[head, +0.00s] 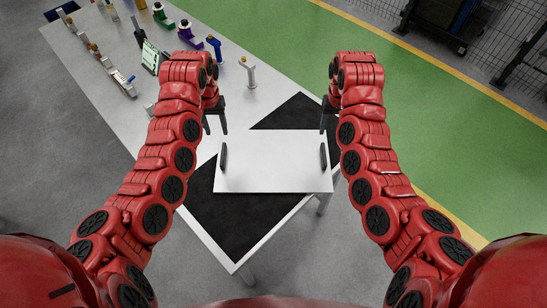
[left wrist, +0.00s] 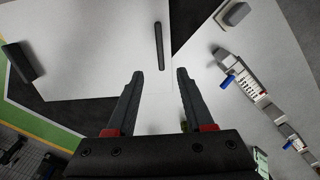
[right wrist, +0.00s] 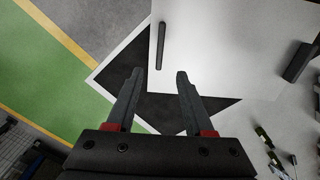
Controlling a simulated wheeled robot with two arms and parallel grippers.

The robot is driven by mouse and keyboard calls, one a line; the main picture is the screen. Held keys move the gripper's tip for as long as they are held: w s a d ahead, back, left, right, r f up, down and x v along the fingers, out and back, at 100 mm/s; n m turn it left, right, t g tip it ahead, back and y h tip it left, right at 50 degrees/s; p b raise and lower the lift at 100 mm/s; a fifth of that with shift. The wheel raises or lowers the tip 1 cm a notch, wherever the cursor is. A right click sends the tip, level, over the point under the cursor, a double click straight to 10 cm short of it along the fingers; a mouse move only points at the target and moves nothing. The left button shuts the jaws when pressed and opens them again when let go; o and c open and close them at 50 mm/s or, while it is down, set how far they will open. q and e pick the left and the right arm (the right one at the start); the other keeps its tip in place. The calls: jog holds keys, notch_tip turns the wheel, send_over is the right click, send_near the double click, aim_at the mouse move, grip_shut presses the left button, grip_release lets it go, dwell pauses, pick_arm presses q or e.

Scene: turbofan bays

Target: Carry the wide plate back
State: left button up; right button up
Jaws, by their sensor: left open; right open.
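The wide plate (head: 275,165) is a flat white rectangle with a dark handle at each short end. It lies over a black mat (head: 235,210) on the long pale table. Its left handle (head: 224,157) also shows in the left wrist view (left wrist: 159,46). Its right handle (head: 323,155) also shows in the right wrist view (right wrist: 161,45). My left gripper (head: 215,131) is open and empty, just beyond the left handle and apart from it. My right gripper (head: 325,130) is open and empty, just beyond the right handle and apart from it.
The table (head: 110,55) runs to the far left and carries several small parts and tools along its edges. A small upright post-like part (head: 249,72) stands near my left gripper. Green floor (head: 440,110) with a yellow line lies to the right. A wire fence stands at the top right.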

aim_at(223, 153)
pick_arm(q)
jog(key=f, duration=1.2)
jog(key=shift+s+f, duration=0.25)
pick_arm(e)
jog(key=f, duration=1.2)
jog(key=shift+s+a+f, duration=0.1)
jog(key=shift+s+f, duration=0.1)
jog(key=shift+f, duration=0.05)
pick_arm(q)
jog(key=shift+w+f, duration=0.1)
jog(key=shift+f, duration=0.7)
pick_arm(e)
jog(key=shift+f, duration=0.85)
pick_arm(q)
grip_shut()
pick_arm(e)
grip_shut()
